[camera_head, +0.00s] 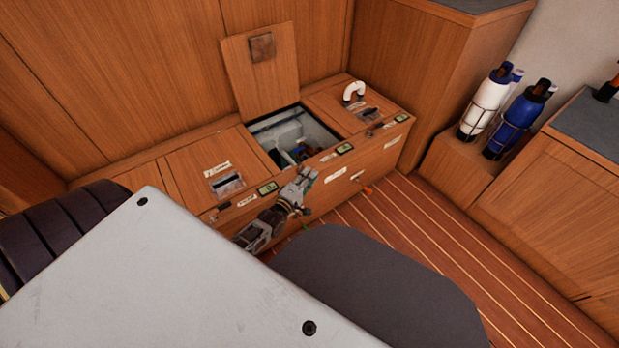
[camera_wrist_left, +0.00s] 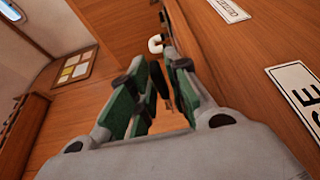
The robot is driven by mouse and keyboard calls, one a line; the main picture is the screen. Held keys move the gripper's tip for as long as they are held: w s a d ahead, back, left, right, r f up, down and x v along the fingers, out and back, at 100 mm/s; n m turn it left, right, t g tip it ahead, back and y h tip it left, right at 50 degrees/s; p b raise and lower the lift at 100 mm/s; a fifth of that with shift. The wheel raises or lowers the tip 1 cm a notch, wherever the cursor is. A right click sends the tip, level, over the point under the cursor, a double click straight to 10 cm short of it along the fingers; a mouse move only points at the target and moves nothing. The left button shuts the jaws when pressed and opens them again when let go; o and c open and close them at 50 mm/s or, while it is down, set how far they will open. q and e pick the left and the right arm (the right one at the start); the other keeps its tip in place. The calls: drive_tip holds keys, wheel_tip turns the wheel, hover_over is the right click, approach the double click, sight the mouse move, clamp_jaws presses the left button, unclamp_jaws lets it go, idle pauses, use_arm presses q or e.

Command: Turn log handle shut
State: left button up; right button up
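My left gripper (camera_head: 306,176) is in front of the wooden bench locker, near its front face and below the open compartment. In the left wrist view its green-padded fingers (camera_wrist_left: 168,72) stand apart, with a gap between them and nothing clearly held. My right gripper is not in view.
The bench (camera_head: 350,172) has an open compartment (camera_head: 290,135) with its lid (camera_head: 262,70) leaning back. A white bent pipe (camera_head: 353,92) stands on the bench top. A dark rounded seat (camera_head: 380,285) and a grey surface (camera_head: 160,270) fill the foreground. Striped floor (camera_head: 440,225) is clear at right.

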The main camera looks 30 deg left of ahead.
use_arm(q)
drive_tip(key=shift+w, duration=0.35)
drive_tip(key=shift+c, duration=0.4)
clamp_jaws()
drive_tip(key=shift+w, duration=0.1)
